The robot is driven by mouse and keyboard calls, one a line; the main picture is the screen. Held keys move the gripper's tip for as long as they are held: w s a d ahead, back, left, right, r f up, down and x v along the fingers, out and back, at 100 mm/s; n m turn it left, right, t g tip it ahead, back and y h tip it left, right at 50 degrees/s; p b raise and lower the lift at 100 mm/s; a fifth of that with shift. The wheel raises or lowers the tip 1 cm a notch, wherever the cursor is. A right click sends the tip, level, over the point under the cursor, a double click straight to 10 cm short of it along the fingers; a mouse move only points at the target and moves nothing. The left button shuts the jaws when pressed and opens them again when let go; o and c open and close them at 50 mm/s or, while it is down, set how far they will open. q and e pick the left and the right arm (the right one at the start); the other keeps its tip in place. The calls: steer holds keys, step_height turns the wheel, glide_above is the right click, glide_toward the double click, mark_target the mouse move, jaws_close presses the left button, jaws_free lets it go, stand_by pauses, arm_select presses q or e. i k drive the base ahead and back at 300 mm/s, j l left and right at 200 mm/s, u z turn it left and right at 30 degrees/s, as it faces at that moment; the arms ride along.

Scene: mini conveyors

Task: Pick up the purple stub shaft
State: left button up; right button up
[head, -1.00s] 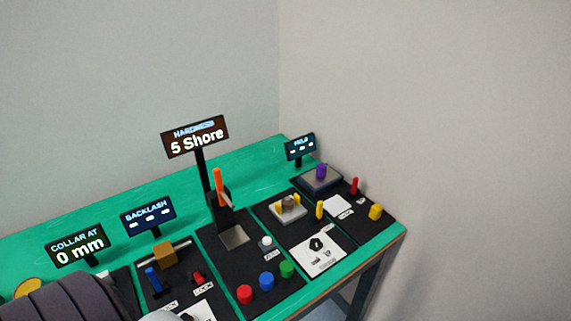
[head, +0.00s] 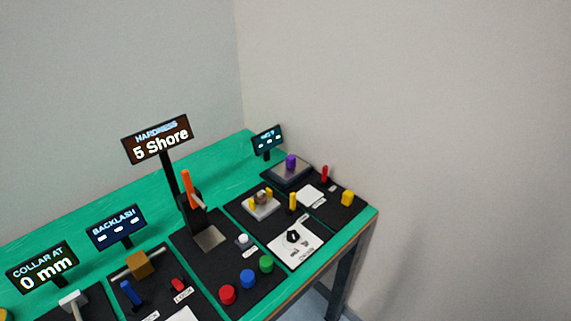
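The purple stub shaft (head: 291,161) stands upright on a dark grey square plate (head: 289,172) at the far right end of the green table, in front of a small black display. It is small in the head view, so its details are hard to make out. Neither of my grippers shows in the head view.
The green table (head: 222,153) holds several black panels with knobs and levers. An orange lever (head: 188,188) and the "5 Shore" sign (head: 158,140) stand tall mid-table. A yellow block (head: 347,198) and red peg (head: 325,173) are near the shaft. A wall rises behind.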

mark_target(290, 159)
steer(key=l+u, duration=0.45)
steer(key=i+l+u, duration=0.1)
steer(key=l+u, duration=0.2)
steer(key=u, duration=0.15)
steer(key=l+u, duration=0.45)
steer(key=k+j, duration=0.05)
steer(key=j, duration=0.05)
